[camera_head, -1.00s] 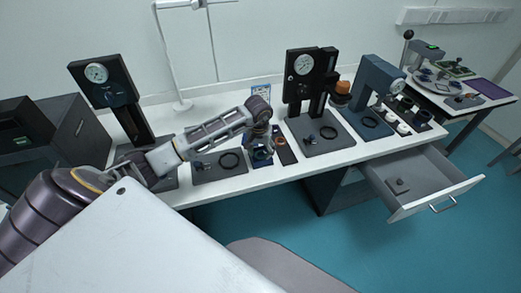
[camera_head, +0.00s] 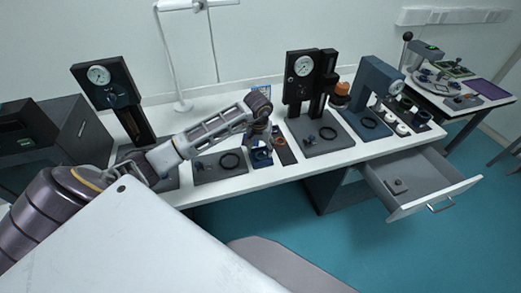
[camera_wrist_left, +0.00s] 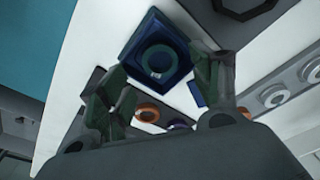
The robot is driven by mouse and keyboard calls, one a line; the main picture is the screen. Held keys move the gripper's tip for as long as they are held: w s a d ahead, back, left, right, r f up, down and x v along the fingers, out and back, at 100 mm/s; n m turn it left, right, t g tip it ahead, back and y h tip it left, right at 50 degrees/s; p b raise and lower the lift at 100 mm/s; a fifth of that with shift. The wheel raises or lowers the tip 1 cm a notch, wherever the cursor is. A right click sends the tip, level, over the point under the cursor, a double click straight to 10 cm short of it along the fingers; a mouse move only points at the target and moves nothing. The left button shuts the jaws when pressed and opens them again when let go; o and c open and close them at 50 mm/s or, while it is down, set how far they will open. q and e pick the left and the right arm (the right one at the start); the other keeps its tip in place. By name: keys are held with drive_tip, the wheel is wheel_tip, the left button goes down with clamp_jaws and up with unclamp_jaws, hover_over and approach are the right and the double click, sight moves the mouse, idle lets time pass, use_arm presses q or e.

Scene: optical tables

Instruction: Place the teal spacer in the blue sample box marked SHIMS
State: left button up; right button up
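The blue sample box (camera_head: 262,161) stands near the front edge of the white table, below my left gripper (camera_head: 260,146). In the left wrist view the square blue box (camera_wrist_left: 131,49) is open toward the camera. A dark teal ring, apparently the teal spacer (camera_wrist_left: 146,66), shows inside its walls. My left gripper (camera_wrist_left: 158,68) has its fingers spread apart on either side of the ring, with nothing visibly pinched between them. The box's SHIMS label cannot be read. My right gripper is not in view.
A dark tray with orange and purple rings (camera_head: 284,154) sits beside the box. Gauge stands (camera_head: 300,88) rise behind and to the right. A grey mat with a black ring (camera_head: 207,172) lies left. An open drawer (camera_head: 416,176) juts out at the right.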

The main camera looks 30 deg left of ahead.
sight(260, 159)
use_arm(q)
wheel_tip(260, 159, up, 11)
drive_tip(key=s+b, duration=0.1)
drive_tip(key=b, duration=0.1)
drive_tip(key=shift+d, duration=0.2)
idle(0.4)
